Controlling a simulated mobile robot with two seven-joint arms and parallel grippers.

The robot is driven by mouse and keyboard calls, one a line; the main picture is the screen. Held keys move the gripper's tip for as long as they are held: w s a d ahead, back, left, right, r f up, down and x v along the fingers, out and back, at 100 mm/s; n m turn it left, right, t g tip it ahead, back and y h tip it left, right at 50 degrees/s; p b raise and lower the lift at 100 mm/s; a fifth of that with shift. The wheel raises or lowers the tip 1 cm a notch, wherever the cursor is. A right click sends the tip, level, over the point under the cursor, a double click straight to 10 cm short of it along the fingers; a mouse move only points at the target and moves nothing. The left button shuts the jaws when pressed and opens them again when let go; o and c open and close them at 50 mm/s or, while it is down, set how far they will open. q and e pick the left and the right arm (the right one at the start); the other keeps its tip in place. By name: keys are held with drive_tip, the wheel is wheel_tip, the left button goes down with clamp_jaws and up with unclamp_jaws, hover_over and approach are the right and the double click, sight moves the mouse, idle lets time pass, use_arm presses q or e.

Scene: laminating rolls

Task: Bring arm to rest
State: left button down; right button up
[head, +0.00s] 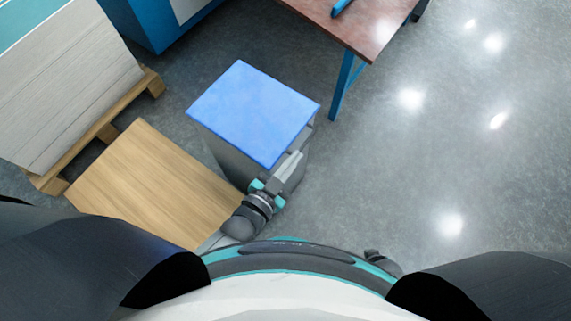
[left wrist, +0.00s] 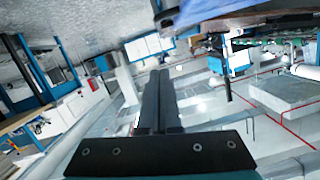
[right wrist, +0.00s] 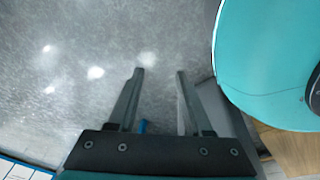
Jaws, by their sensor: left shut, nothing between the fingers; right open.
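My left gripper (head: 290,165) is at the near right corner of the blue-topped grey block in the head view, and it holds nothing. In the left wrist view its two dark fingers (left wrist: 158,102) lie together, shut, with the room behind them. My right gripper (right wrist: 160,75) shows in the right wrist view with its two fingers apart, nothing between them, and grey floor beyond. In the head view only a small dark part of my right arm (head: 382,262) shows by my body, and its fingers are hidden there.
The blue-topped block (head: 254,112) stands close in front of me. A wooden board (head: 150,185) lies to its left, beside a pallet with a tall stack of sheets (head: 75,85). A brown table (head: 355,25) with blue legs is at the top. The floor (head: 470,150) on the right is clear.

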use_arm(q)
drive_tip(key=shift+p+v, duration=0.4)
drive_tip(key=shift+v, duration=1.15)
use_arm(e)
drive_tip(key=shift+s+d+f, duration=0.1)
drive_tip(key=shift+s+d, duration=0.65)
drive_tip(key=shift+s, duration=0.25)
use_arm(q)
drive_tip(key=shift+w+r, duration=0.1)
